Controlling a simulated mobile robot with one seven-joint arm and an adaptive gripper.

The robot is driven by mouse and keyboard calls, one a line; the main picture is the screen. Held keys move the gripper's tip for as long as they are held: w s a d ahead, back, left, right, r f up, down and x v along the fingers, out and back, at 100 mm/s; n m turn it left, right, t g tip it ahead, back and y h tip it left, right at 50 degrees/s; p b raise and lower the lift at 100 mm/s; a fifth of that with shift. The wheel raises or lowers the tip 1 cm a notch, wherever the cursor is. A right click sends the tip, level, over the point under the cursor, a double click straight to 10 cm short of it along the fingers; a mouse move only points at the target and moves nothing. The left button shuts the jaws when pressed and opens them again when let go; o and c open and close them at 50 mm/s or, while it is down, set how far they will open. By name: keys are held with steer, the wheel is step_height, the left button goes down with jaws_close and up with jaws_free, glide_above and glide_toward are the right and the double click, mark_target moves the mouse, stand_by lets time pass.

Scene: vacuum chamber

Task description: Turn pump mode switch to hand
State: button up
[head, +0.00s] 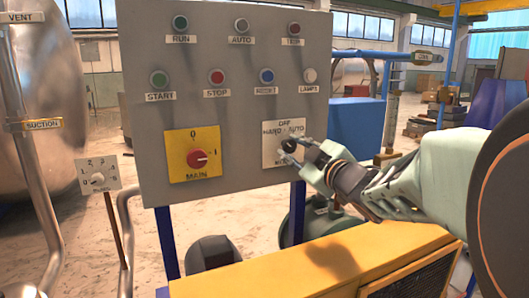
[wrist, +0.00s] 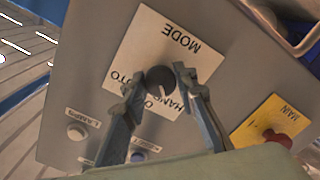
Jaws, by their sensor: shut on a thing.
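The mode switch is a dark round knob (wrist: 160,79) on a white MODE plate (wrist: 195,58). The plate is labelled OFF, HAND and AUTO and also shows in the head view (head: 276,131), low on the right of the grey control panel (head: 220,120). In the wrist view the plate appears roughly upside down. A pale mark on the knob's lower edge points towards the lettering around HAND and OFF; I cannot tell exactly which. My gripper (head: 291,152) is shut on the knob, one finger on each side. Its fingers cover part of the lettering.
A yellow MAIN plate with a red rotary switch (head: 197,158) sits left of the MODE plate. START (head: 159,80), STOP (head: 217,77), RESET and LAMPS buttons lie in a row above. A yellow housing (head: 330,265) stands below the panel.

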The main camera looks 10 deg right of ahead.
stand_by(0.3)
steer(key=o, duration=1.2)
steer(key=shift+p, duration=0.35)
